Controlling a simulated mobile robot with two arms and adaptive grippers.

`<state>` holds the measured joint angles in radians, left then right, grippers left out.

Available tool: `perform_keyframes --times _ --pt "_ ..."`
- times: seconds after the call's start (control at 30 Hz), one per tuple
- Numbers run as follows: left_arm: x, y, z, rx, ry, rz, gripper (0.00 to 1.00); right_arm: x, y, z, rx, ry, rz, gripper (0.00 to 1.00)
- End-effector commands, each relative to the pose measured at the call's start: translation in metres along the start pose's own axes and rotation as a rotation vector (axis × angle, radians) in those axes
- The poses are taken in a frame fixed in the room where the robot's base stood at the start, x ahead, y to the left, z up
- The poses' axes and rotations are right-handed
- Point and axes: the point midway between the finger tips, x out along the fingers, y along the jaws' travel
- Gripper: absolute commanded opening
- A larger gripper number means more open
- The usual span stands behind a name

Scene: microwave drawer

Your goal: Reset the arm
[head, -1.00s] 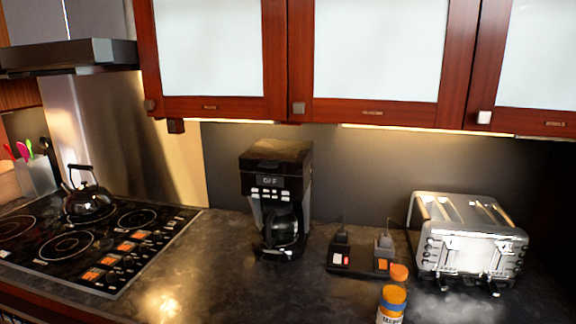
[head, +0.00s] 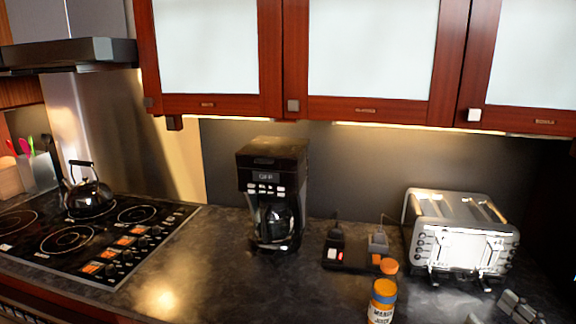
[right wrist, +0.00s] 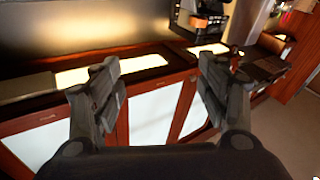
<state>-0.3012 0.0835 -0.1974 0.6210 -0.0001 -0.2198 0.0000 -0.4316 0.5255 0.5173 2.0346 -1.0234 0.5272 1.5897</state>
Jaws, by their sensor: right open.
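My right gripper (head: 494,312) shows at the bottom right of the head view, its grey fingertips just inside the lower edge, in front of the toaster. In the right wrist view the right gripper (right wrist: 160,75) has its two dark fingers spread wide apart, with nothing between them. The rest of the right arm is out of the head view. My left gripper is in neither view.
A silver toaster (head: 462,238) stands at the right of the dark counter (head: 200,275). A bottle (head: 382,302), a coffee maker (head: 272,192) and a stove (head: 85,240) with a kettle (head: 88,188) are further left. Wall cabinets (head: 372,107) hang above.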

Motion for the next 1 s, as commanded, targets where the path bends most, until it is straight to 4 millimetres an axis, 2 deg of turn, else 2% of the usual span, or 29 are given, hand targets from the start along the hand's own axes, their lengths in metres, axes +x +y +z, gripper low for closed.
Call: perform_keyframes --times 0.13,0.23,0.37,0.47,0.57,0.7,0.83,1.0 --pt "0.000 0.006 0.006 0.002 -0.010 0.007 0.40 0.001 0.011 0.000 0.011 0.043 0.245 0.68" --pt "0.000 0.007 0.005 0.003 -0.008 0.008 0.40 -0.006 0.017 0.015 0.030 -0.005 0.407 0.68" --pt "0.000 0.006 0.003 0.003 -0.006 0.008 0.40 -0.022 0.013 0.050 0.073 -0.156 0.579 0.68" --pt "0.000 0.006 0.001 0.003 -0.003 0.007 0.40 -0.039 -0.004 0.085 0.113 -0.330 0.662 0.68" --pt "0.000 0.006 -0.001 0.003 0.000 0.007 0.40 -0.059 -0.036 0.122 0.155 -0.541 0.686 0.68" --pt "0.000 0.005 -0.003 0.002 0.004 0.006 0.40 -0.089 -0.101 0.164 0.208 -0.849 0.610 0.68" --pt "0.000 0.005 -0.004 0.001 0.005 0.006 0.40 -0.114 -0.161 0.183 0.234 -1.074 0.474 0.68" --pt "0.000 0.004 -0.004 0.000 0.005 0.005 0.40 -0.142 -0.227 0.188 0.251 -1.278 0.267 0.68"
